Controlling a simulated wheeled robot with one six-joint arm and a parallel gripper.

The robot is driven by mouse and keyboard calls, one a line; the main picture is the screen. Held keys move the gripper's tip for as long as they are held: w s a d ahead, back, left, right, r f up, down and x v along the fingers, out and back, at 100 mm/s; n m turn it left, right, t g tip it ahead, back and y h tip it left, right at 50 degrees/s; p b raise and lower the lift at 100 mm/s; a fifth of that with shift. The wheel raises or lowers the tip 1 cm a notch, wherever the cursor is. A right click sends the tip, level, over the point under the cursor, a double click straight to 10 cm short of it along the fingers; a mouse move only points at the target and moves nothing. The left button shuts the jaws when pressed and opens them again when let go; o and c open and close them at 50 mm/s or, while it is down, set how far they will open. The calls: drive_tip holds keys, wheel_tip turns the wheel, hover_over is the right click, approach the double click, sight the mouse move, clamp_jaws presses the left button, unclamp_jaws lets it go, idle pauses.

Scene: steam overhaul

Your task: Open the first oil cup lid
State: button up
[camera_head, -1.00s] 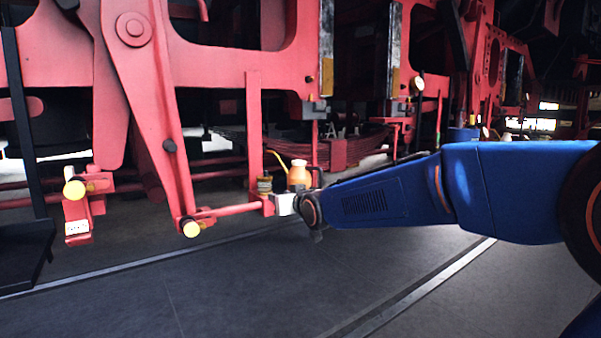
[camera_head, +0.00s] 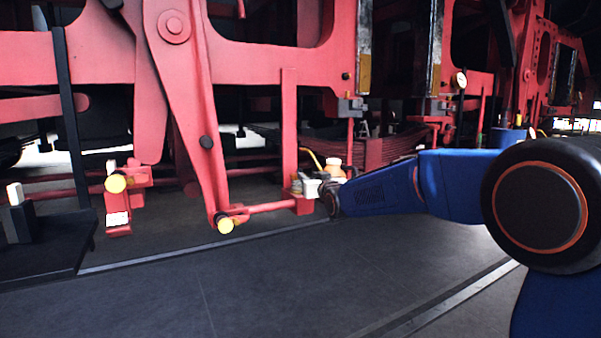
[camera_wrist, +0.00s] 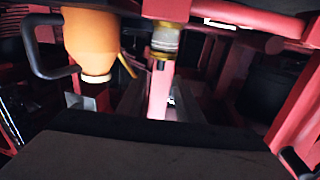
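I cannot tell which is the first oil cup lid or whether a lid is open. My gripper (camera_head: 314,189) is at the end of my blue arm, well right of both caps and near the end of a red bar. In the wrist view two grey finger tips stand apart with my gripper (camera_wrist: 132,104) seemingly empty. An orange oil can (camera_head: 334,166) with a yellow spout is beyond it; it also shows in the wrist view (camera_wrist: 92,42).
A small tin (camera_head: 296,185) sits near the oil can; a yellow-banded tin (camera_wrist: 166,42) shows in the wrist view. A black stand (camera_head: 45,245) with a post is at the left. The red locomotive frame (camera_head: 260,62) fills the back. The grey floor in front is clear.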

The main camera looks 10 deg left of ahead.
sight(301, 171)
drive_tip(key=x, duration=1)
drive_tip(key=shift+s, duration=0.1)
clamp_jaws()
